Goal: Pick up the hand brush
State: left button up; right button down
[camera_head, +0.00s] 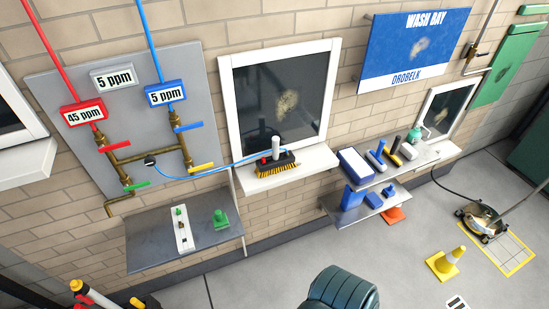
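A brush (276,168) with a dark block and yellow bristles sits on the white sill (318,161) of the middle window. A pale upright cylinder and a small red part stand on its block, and a blue hose runs to it from the left. More handled tools, one with a blue handle (378,158) and one with a black handle (395,152), lie on the upper grey shelf to the right. They are too small to tell whether one is a brush. I cannot make out either of my grippers.
A grey shelf (150,246) juts out at left below pipes. A lower shelf (346,219) holds blue items. A dark green ribbed object (342,288) stands at the bottom middle.

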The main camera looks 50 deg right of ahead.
aim_at(277, 160)
jog(key=z, duration=1.75)
